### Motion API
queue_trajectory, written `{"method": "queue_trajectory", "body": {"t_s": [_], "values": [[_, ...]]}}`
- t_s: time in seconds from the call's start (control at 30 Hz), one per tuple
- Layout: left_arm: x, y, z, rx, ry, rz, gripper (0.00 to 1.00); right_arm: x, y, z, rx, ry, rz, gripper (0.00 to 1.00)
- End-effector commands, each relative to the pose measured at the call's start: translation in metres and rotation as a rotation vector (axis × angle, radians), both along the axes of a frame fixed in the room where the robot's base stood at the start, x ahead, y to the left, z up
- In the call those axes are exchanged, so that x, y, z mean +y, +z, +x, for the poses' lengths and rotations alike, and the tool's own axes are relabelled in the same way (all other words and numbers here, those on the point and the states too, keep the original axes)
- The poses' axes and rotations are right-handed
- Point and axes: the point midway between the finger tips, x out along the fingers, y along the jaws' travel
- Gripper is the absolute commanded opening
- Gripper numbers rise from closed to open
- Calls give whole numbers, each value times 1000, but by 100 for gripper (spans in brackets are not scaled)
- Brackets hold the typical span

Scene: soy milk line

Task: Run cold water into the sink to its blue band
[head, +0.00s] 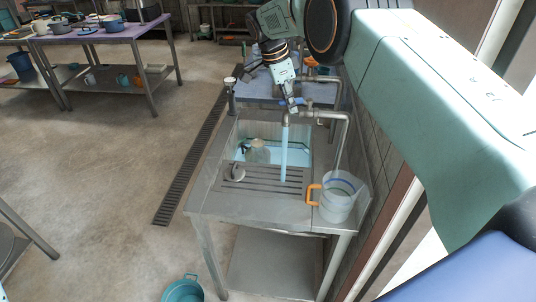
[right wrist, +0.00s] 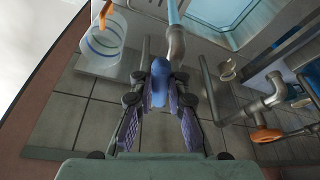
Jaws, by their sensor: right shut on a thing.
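The steel sink (head: 228,135) stands below my right arm, with light blue water (head: 298,153) in its basin. A stream of water (head: 284,160) runs down from the spout (head: 286,119). I cannot make out the blue band clearly against the water. My right gripper (head: 291,104) is at the tap by the wall. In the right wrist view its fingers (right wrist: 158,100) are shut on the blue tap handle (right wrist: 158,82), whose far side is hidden. My left gripper is not in view.
A clear jug (head: 343,205) with an orange handle stands at the sink's front right. An orange-handled tap (head: 309,62) is farther back.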

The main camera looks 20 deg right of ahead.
Motion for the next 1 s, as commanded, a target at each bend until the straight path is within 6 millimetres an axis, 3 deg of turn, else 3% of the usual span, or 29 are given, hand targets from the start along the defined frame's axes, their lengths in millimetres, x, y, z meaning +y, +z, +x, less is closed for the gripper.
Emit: {"method": "queue_trajectory", "body": {"t_s": [0.27, 0.73, 1.0], "values": [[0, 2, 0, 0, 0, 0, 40, -1, 1, -3, 1, 52, -1, 0], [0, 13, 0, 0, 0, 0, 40, -1, 1, -22, 1, 381, 0, 0], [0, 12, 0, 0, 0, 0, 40, -1, 0, -23, -1, 402, -1, 0]]}}
